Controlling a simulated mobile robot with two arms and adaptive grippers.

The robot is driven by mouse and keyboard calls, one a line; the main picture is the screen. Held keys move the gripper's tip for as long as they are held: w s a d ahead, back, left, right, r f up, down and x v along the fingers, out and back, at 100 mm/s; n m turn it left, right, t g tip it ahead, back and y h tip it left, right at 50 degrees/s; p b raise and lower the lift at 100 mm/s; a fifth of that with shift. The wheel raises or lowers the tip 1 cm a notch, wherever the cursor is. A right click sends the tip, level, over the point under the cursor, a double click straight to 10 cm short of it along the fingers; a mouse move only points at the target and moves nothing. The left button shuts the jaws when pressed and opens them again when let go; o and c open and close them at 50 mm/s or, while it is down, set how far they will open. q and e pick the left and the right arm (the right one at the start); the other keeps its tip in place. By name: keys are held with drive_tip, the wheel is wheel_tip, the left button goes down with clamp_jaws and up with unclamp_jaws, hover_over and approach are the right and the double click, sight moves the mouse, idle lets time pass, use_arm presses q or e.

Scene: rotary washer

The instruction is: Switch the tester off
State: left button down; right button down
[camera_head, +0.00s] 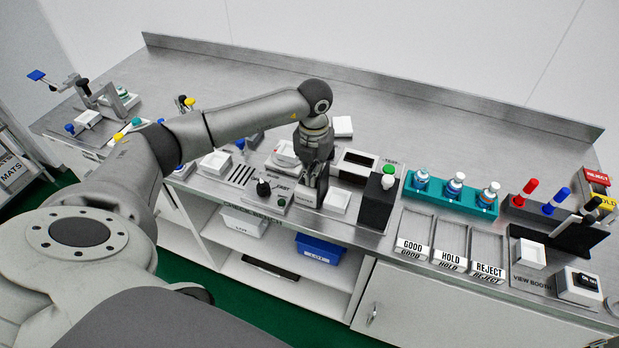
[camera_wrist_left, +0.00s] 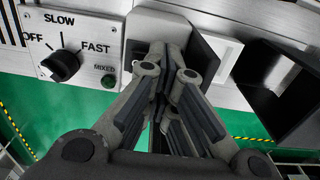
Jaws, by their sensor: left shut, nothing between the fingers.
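My left gripper (camera_head: 312,172) points down at the front edge of the steel bench, its fingers shut and empty. In the left wrist view the shut fingers (camera_wrist_left: 165,52) reach over a pale housing (camera_wrist_left: 145,25) with a dark recessed front, which I take to be the tester. The fingers hide most of that front, so I cannot see its switch or whether they touch it. In the head view the same housing (camera_head: 308,197) is mostly covered by the gripper. My right gripper is not in view.
Left of the fingers is a panel with a black OFF/SLOW/FAST knob (camera_wrist_left: 62,65) and a green button (camera_wrist_left: 108,82). Right of them is an open black box (camera_wrist_left: 280,90); in the head view a black box with a green button (camera_head: 378,200) stands there. The back of the bench is clear.

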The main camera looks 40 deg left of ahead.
use_arm(q)
drive_tip(key=shift+s, duration=0.1)
drive_tip(key=shift+r+p, duration=0.65)
drive_tip(key=shift+r, duration=0.1)
drive_tip(key=shift+r+p, duration=1.65)
drive_tip(key=shift+r, duration=1.05)
drive_tip(key=shift+f, duration=0.15)
